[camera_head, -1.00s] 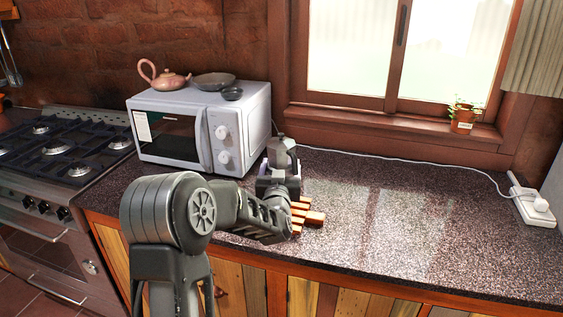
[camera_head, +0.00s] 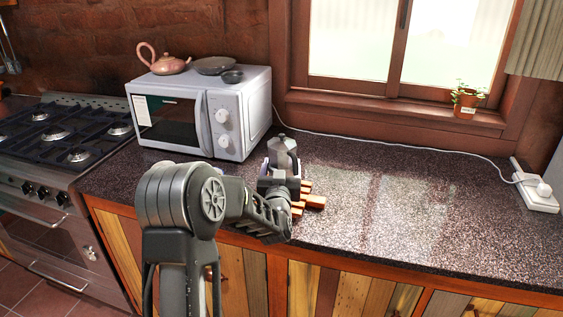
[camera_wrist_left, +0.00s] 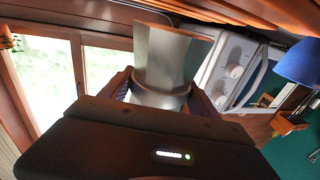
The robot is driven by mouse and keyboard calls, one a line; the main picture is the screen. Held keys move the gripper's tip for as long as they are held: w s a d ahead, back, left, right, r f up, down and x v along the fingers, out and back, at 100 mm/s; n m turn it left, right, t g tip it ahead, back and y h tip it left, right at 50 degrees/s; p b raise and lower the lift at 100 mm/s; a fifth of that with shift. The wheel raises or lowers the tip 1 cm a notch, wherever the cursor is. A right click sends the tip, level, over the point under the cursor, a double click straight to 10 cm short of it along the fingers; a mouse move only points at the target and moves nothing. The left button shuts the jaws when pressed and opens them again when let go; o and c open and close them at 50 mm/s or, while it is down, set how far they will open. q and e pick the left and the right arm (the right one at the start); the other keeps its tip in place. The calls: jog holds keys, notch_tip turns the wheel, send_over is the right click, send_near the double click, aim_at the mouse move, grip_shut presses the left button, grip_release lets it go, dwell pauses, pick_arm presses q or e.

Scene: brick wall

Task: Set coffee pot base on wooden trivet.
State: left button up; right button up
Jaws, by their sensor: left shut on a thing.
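The grey metal coffee pot base (camera_head: 283,150) is upright in the head view, between the fingers of my left gripper (camera_head: 279,172). In the left wrist view, the coffee pot base (camera_wrist_left: 163,62) shows as a silver flared body with a ring, and the left gripper (camera_wrist_left: 160,97) is shut on it. The wooden trivet (camera_head: 314,201), made of orange-brown slats, lies on the counter just right of and in front of the gripper. My wrist and gripper hide part of the trivet. I cannot tell whether the pot base touches it. My right gripper is not in view.
A white microwave (camera_head: 236,116) stands left of the gripper, with a pink teapot (camera_head: 168,64) and dark dishes on top. A white cable runs along the wall to a power strip (camera_head: 537,194). The speckled counter (camera_head: 420,220) is clear to the right. A gas stove (camera_head: 60,138) is at far left.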

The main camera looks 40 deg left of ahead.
pick_arm(q)
jog(key=shift+f, duration=0.45)
jog(key=shift+s+f+b, duration=0.1)
jog(key=shift+f+b, duration=0.35)
jog(key=shift+b, duration=0.15)
